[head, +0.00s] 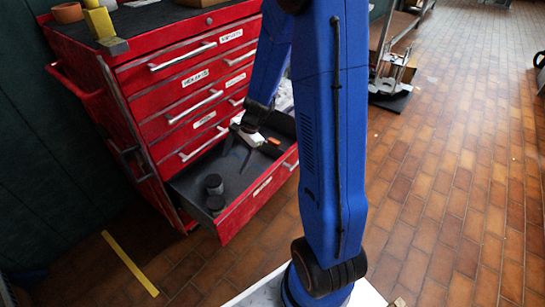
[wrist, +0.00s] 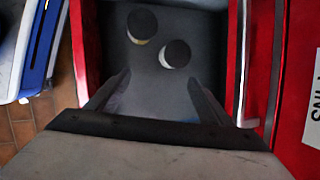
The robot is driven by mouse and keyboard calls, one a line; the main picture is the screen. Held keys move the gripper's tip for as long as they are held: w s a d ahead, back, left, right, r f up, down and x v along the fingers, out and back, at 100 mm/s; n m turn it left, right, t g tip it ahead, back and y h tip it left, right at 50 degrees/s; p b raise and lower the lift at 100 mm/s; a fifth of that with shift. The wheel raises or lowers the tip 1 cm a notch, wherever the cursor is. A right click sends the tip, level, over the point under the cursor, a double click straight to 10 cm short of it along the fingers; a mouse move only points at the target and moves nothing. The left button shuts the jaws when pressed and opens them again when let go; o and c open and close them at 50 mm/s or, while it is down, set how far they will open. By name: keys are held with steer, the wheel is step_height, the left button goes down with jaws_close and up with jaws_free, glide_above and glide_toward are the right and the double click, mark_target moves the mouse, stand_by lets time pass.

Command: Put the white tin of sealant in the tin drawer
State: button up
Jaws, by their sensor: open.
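In the wrist view two round tins with dark tops stand in the open drawer (wrist: 205,45). One tin (wrist: 174,54) shows a thin white edge below its top; the other tin (wrist: 141,27) shows a pale yellowish edge. The drawer (head: 262,199) is the low one pulled out of the red chest. My gripper (wrist: 158,78) is open and empty, pointing down over the drawer; in the head view my gripper (head: 237,156) is apart from the tins.
The red chest (head: 160,75) has several shut drawers with handles and labels. A yellow block (head: 100,22) and other items lie on its top. A small orange item (head: 272,142) shows near my gripper. A yellow strip (head: 130,263) marks the floor. Tiled floor to the right is mostly clear.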

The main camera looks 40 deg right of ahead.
steer(key=s+a+r+n+t+h, duration=0.2)
steer(key=s+a+r+n+h, duration=0.15)
steer(key=s+r+n, duration=1.2)
steer(key=s+d+r+t, duration=0.1)
steer(key=s+d+r, duration=0.1)
steer(key=s+r, duration=0.6)
steer(key=s+h, duration=0.1)
steer(key=s, duration=0.2)
steer(key=shift+s+r, duration=0.25)
steer(key=shift+s, duration=0.15)
steer(key=shift+d+n, duration=0.1)
steer(key=shift+n, duration=0.15)
